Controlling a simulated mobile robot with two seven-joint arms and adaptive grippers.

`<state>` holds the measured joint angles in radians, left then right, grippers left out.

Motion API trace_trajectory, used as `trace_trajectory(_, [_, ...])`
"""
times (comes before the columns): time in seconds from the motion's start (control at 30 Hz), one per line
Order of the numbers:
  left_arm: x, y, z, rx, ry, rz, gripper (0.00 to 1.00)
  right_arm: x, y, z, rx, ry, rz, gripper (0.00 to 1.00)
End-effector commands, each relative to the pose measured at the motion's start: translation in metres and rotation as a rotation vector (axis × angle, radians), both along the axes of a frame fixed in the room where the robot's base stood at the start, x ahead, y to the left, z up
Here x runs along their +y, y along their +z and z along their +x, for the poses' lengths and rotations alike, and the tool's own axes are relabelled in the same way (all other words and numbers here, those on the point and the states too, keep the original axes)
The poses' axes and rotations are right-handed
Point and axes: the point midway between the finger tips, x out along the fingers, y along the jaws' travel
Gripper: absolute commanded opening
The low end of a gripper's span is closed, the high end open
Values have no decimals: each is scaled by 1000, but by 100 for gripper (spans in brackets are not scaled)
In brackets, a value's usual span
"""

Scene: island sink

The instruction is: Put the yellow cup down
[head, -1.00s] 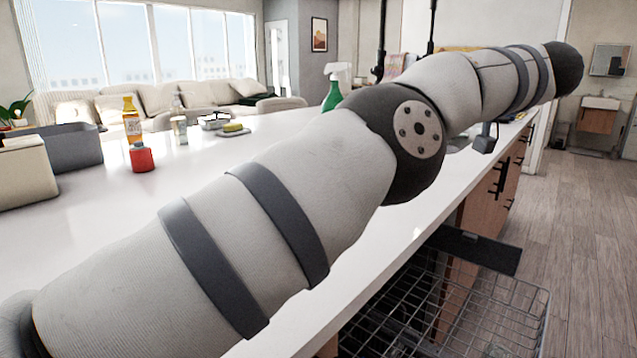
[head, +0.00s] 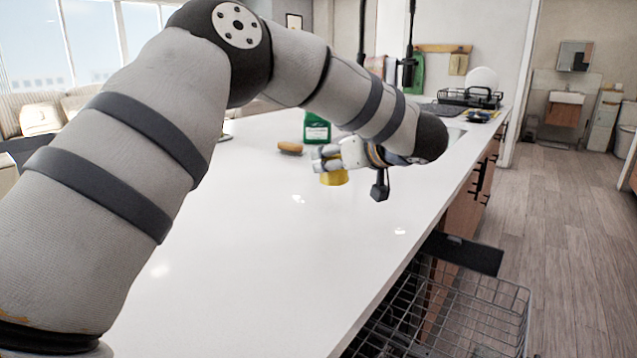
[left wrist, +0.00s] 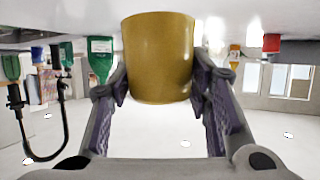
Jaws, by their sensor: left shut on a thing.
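The yellow cup (head: 335,178) is at my left gripper (head: 326,160), over the white countertop (head: 270,240) in the head view. In the left wrist view the cup (left wrist: 160,58) is large, between the two fingers of my left gripper (left wrist: 162,88), which is shut on it. That view is upside down, with the counter along its top. The cup's base is close to the counter, but I cannot tell whether it touches. My right gripper is not in view.
A green bottle (head: 317,128) and a brown sponge-like item (head: 290,148) stand behind the cup. A black dish rack (head: 470,97) is at the far end. The near counter is clear. A pulled-out wire basket (head: 450,310) lies below the counter's right edge.

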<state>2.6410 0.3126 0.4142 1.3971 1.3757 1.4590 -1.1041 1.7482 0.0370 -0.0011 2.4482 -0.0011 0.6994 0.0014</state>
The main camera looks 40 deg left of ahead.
Motion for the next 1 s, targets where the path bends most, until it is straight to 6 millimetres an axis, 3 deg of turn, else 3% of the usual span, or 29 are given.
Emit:
trace_trajectory(0.23, [18,-33,-18,5,-1,0,15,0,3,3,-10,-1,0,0])
trace_trajectory(0.4, [18,-64,-17,6,-3,1,15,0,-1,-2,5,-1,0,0])
trace_trajectory(0.73, [18,-66,-17,3,-2,0,15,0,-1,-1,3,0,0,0])
trace_trajectory(0.77, [18,-66,-17,3,-2,0,51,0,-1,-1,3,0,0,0])
trace_trajectory(0.8, [18,-66,-17,3,-2,0,60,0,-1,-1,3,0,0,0])
trace_trajectory(0.83, [18,-66,-17,3,-2,0,65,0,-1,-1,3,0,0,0])
trace_trajectory(1.0, [18,-66,-17,3,-2,0,65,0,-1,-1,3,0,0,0])
